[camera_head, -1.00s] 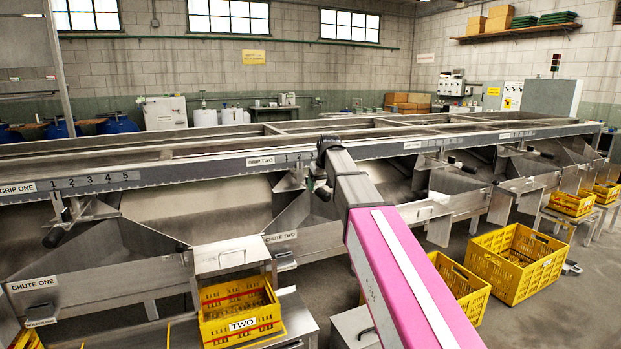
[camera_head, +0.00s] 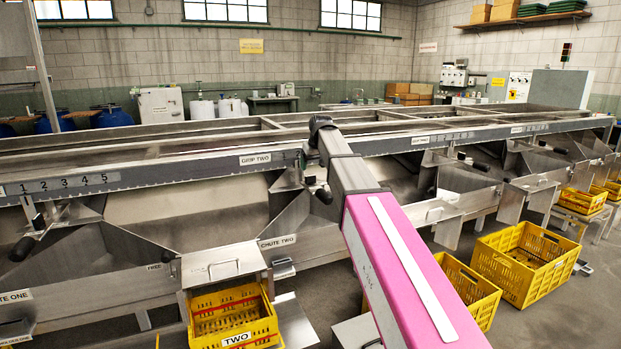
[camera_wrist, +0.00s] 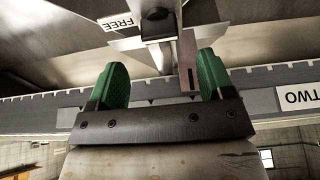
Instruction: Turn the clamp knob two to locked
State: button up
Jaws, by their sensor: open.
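A dark knob (camera_wrist: 158,25) shows at the top middle of the wrist view, beside a label reading FREE (camera_wrist: 122,22). My gripper (camera_wrist: 162,78) is open and empty, its two green fingers spread wide. The knob lies beyond the fingertips, roughly centred on the gap and apart from them. In the head view my arm reaches to the grip two section, marked by a GRIP TWO label (camera_head: 255,159); my gripper is not clearly visible there. A black handle (camera_head: 323,196) hangs just below the arm's far end. Whether it is the wrist-view knob, I cannot tell.
A long scaled rail (camera_head: 70,183) runs across the machine; it crosses close behind the fingers in the wrist view. Sloping metal chutes, including CHUTE TWO (camera_head: 277,242), stand below. A yellow crate (camera_head: 235,318) marked TWO sits in front. More yellow crates (camera_head: 525,262) stand at right.

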aim_at(311, 176)
jog(key=x, duration=0.7)
jog(key=c, duration=0.9)
